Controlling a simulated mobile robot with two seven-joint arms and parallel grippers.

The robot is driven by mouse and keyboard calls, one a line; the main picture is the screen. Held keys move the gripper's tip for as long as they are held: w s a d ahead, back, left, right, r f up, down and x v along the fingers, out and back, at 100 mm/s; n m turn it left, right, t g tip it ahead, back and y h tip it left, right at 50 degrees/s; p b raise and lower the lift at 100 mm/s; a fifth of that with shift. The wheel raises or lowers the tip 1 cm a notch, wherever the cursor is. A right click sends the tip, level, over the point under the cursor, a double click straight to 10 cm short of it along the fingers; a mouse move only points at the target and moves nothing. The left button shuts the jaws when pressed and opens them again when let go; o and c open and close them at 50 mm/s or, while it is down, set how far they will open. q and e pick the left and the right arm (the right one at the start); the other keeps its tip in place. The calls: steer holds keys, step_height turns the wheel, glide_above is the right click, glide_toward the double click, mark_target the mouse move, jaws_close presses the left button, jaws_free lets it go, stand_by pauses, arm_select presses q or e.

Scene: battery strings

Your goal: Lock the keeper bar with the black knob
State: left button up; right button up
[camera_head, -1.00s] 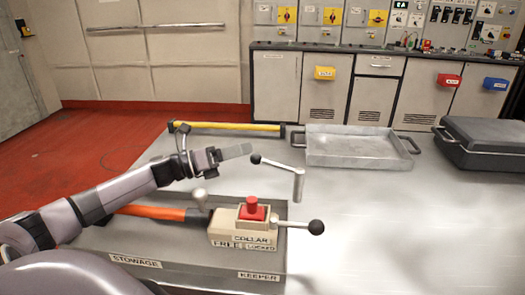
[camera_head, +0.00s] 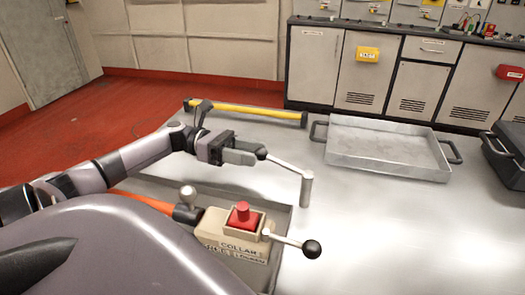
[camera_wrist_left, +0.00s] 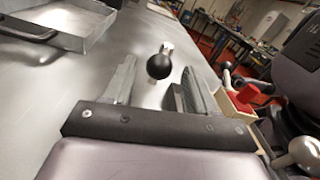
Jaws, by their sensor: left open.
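A grey crank-like bar runs from a short upright post (camera_head: 306,190) to a black knob (camera_head: 262,153) at its left end. My left gripper (camera_head: 245,155) is open at that knob. In the left wrist view the black knob (camera_wrist_left: 159,66) shows between and slightly beyond the two spread fingers, with no clear contact. A beige block (camera_head: 228,228) marked COLLAR carries a red button (camera_head: 243,215). A second lever with a black knob (camera_head: 312,249) sticks out to its right. Which of the two is the keeper bar is not readable now. My right gripper is not in view.
A shallow metal tray (camera_head: 335,152) lies at the back right, with a dark case (camera_head: 510,150) beyond it. A yellow bar (camera_head: 260,112) lies at the back. A pale ball-topped lever (camera_head: 188,195) stands left of the block. The table right of the post is clear.

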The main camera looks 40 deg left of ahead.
mark_target(262, 152)
arm_select(q)
steer(key=shift+x, duration=1.15)
steer(key=shift+w+d, duration=0.2)
steer(key=shift+d, duration=0.1)
